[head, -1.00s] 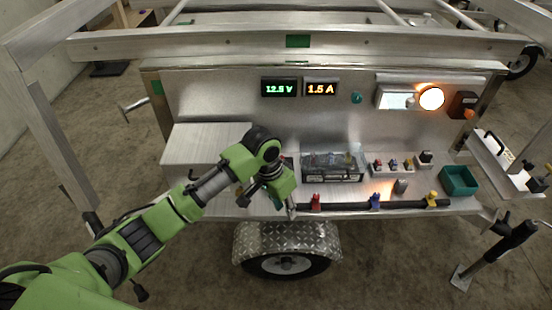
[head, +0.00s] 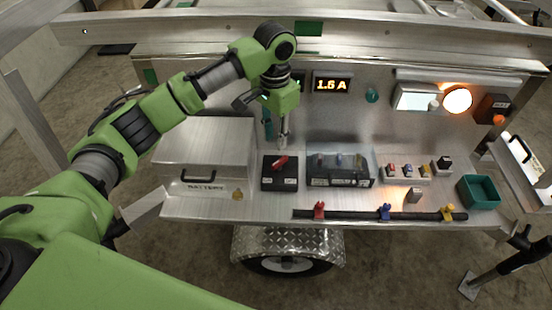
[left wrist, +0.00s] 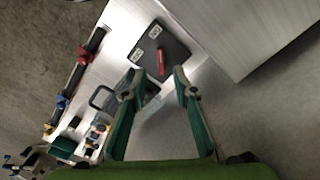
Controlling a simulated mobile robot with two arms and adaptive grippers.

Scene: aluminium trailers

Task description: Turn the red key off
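The red key (head: 281,163) sits on top of a black switch box (head: 280,183) on the metal shelf, turned at a slant in the head view. It also shows in the left wrist view (left wrist: 161,62), on the dark box with two pale labels. My left gripper (head: 283,143) points down just above and behind the key, apart from it. In the left wrist view its two green fingers (left wrist: 153,82) are spread with nothing between them. The key lies near the gap at the fingertips. My right gripper is not in view.
A metal battery box (head: 205,155) stands left of the switch box. A clear-covered fuse block (head: 340,170) is close on its right. Red, blue and yellow clamps sit on a black bar (head: 350,215) in front. A green tray (head: 480,192) is at right. The lamp (head: 457,99) glows.

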